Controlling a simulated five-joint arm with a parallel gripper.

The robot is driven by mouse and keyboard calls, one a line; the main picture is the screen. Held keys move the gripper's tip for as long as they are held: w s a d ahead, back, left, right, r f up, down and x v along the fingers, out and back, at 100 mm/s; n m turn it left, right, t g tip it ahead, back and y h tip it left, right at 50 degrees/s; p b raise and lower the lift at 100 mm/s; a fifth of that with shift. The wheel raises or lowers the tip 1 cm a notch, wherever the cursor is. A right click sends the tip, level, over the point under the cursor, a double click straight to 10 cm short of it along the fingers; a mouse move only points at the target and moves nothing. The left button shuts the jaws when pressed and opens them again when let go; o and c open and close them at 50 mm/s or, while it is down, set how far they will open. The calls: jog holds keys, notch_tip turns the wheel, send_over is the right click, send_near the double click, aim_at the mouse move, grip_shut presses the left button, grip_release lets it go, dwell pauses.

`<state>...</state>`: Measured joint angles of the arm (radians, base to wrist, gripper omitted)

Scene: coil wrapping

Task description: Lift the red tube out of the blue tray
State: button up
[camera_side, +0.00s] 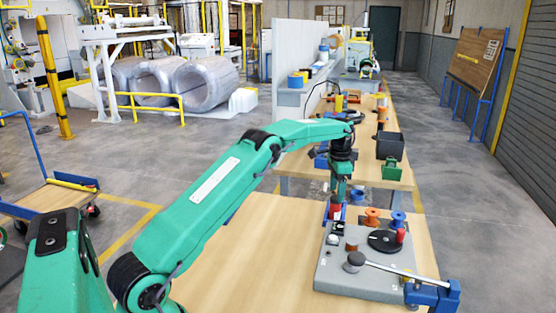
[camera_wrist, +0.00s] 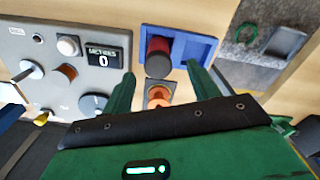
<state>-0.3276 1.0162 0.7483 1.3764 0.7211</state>
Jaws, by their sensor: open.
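The red tube (camera_wrist: 159,46) stands in the blue tray (camera_wrist: 207,48), towards its left end in the wrist view, with its dark end facing the camera. In the side view the tube (camera_side: 335,209) shows just below my gripper (camera_side: 338,196), with the blue tray (camera_side: 341,216) partly hidden around it. In the wrist view my gripper (camera_wrist: 160,71) is open, its green fingers spread to either side of the tube's near end. I see nothing held. I cannot tell whether the fingertips reach down beside the tube.
An orange round piece (camera_wrist: 157,95) shows between the fingers. A grey panel with a METRES counter (camera_wrist: 104,53) and knobs lies left in the wrist view. In the side view, orange (camera_side: 372,214) and blue (camera_side: 398,217) spools, a black disc (camera_side: 384,242) and a lever (camera_side: 395,269) stand right.

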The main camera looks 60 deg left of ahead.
aim_at(336, 203)
jog(key=shift+s+d+f, duration=0.1)
jog(key=shift+f, duration=3.4)
jog(key=c, duration=1.1)
jog(key=shift+r, duration=0.15)
jog(key=shift+r, duration=0.5)
jog(key=r, duration=0.3)
jog(key=shift+d+r, duration=0.1)
jog(key=shift+d, duration=0.15)
jog(key=s+d+r, duration=0.2)
jog(key=d+r, duration=0.4)
jog(key=d, duration=0.5)
jog(key=shift+s+r, duration=0.2)
jog(key=shift+r, duration=0.1)
